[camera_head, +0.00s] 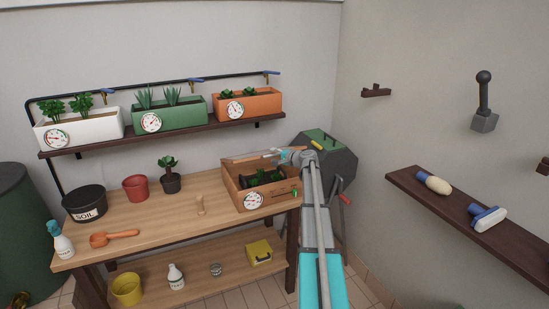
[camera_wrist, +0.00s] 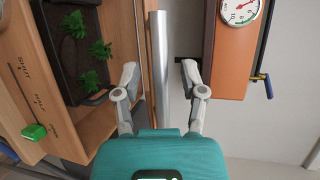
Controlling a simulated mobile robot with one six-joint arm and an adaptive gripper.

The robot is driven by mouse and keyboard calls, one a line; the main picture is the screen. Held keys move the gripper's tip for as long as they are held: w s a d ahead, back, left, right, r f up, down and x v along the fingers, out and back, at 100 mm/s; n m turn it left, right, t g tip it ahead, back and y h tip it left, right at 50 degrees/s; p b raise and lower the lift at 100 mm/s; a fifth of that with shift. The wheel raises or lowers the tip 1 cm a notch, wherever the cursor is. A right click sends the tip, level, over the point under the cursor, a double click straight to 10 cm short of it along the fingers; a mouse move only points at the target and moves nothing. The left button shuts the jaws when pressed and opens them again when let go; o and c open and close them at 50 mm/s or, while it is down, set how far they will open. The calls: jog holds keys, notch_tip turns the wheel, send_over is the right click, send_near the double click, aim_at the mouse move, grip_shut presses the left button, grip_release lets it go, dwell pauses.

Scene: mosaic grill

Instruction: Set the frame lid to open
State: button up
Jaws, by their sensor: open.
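The wooden cold-frame box (camera_head: 232,189) stands at the right end of the workbench, with a round gauge on its front and dark planting inside. In the wrist view its side (camera_wrist: 18,95) bears a scale with SHUT and HALF legible and a green marker (camera_wrist: 35,131) near the scale's lower end. The frame lid (camera_head: 245,157) appears raised along the box's back edge; its angle is hard to judge. My gripper (camera_head: 272,153) is at the lid's upper edge. In the wrist view my gripper (camera_wrist: 158,78) is open, its fingers on either side of a silver bar (camera_wrist: 160,60), without visible contact.
An orange planter (camera_head: 262,103) on the wall shelf is close to my gripper; it also shows in the wrist view (camera_wrist: 228,70). A dark green grill (camera_head: 338,165) stands behind my arm. Pots and a scoop occupy the bench's left. A wall shelf (camera_head: 470,232) holds brushes at right.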

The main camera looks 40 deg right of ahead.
jog(key=shift+w+a, duration=0.1)
jog(key=shift+w, duration=0.2)
grip_shut()
